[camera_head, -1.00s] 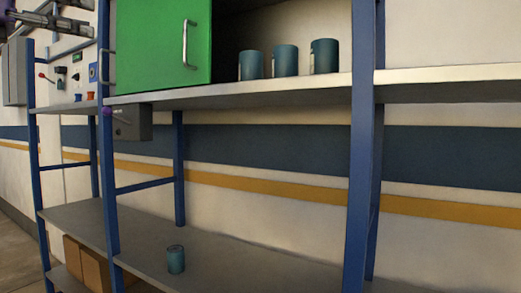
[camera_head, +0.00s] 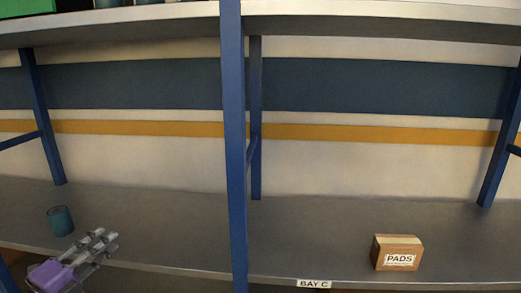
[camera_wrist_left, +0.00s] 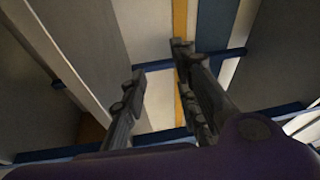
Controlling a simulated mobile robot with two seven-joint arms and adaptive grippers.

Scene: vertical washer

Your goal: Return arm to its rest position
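My left gripper (camera_head: 104,237), with grey fingers on a purple body, shows at the lower left of the head view, in front of the lower shelf (camera_head: 180,220). In the left wrist view its two fingers (camera_wrist_left: 158,62) stand apart with nothing between them. A teal can (camera_head: 60,220) stands upright on the lower shelf, to the left of and behind the fingers, apart from them. My right gripper is in neither view.
A blue post (camera_head: 235,150) rises in the middle of the head view. A cardboard box marked PADS (camera_head: 398,252) sits on the lower shelf at right, beyond the BAY C label (camera_head: 313,284). The upper shelf (camera_head: 370,12) runs across the top, with teal cans cut off by the frame.

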